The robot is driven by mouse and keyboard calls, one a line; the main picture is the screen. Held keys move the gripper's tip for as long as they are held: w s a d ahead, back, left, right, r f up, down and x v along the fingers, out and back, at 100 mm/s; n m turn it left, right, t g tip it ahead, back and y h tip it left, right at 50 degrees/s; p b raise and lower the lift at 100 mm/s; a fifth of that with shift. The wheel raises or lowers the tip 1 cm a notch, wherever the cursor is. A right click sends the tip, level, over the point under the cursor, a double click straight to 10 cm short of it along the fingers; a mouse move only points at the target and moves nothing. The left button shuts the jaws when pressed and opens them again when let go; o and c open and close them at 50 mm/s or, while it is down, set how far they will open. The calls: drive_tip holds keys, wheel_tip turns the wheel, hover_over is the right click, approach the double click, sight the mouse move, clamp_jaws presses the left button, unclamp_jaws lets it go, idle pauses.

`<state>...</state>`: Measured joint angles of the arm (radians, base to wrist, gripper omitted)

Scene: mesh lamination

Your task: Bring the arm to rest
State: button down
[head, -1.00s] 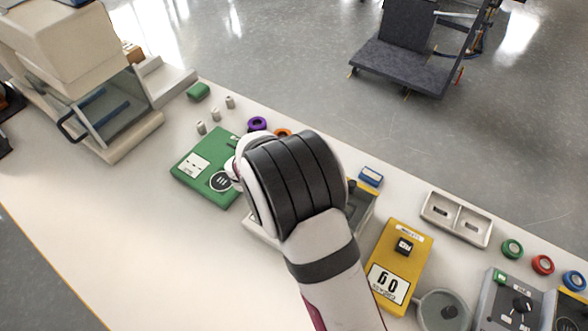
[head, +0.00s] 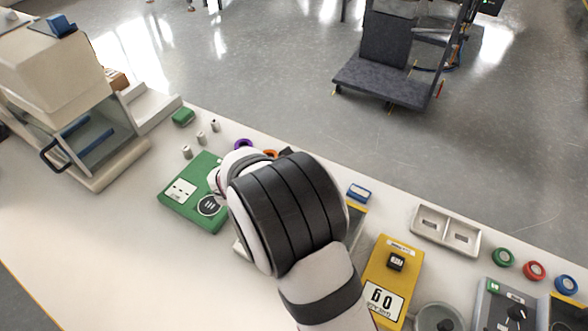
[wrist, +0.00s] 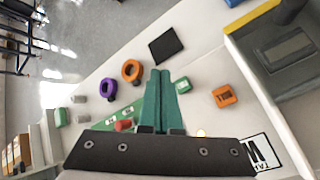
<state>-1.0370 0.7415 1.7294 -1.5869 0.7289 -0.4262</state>
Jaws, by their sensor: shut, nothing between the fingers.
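My gripper (wrist: 160,100) shows in the wrist view with its two green fingers pressed together and nothing between them. It points down over the white bench (head: 100,235), above an area by the green device (head: 192,195). In the head view my arm and wrist hide the fingers and part of the bench. In the wrist view the fingertips appear between an orange ring (wrist: 132,70) and an orange block (wrist: 224,96); I cannot tell their height above the bench.
A yellow device (head: 392,278) and a grey two-pocket tray (head: 446,230) stand to the right. Green, red and blue rings (head: 535,270) lie beyond. A purple ring (head: 243,145) and small grey weights (head: 201,138) lie at the back. A glass-fronted machine (head: 95,140) stands left. The front-left bench is clear.

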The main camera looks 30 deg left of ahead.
drive_tip(key=w+d+r+m+g+h, duration=0.1)
drive_tip(key=d+r+m+h, duration=0.2)
drive_tip(key=d, duration=0.4)
drive_tip(key=w+d+r+m, duration=0.2)
drive_tip(key=d+r+m, duration=0.1)
drive_tip(key=d+m, duration=0.3)
drive_tip(key=s+d+r+m+g+h, duration=0.1)
drive_tip(key=s+d+r+m+g, duration=0.2)
drive_tip(key=d, duration=0.6)
drive_tip(key=s+d+r+m+g+h, duration=0.1)
drive_tip(key=s+d+m, duration=0.4)
drive_tip(key=d, duration=0.4)
drive_tip(key=s+d+r+m+g+y, duration=0.2)
drive_tip(key=s+d+m+g, duration=0.3)
drive_tip(key=s+m, duration=0.6)
drive_tip(key=s+a+m+y, duration=0.1)
drive_tip(key=s+m+y, duration=0.2)
drive_tip(key=s+m, duration=0.2)
drive_tip(key=s, duration=0.3)
drive_tip(key=shift+s+a+f+m+t+y, duration=0.3)
drive_tip(key=shift+s+m+y, duration=0.05)
drive_tip(key=shift+m+y, duration=0.05)
drive_tip(key=c, duration=1.5)
unclamp_jaws()
drive_tip(key=shift+c, duration=0.2)
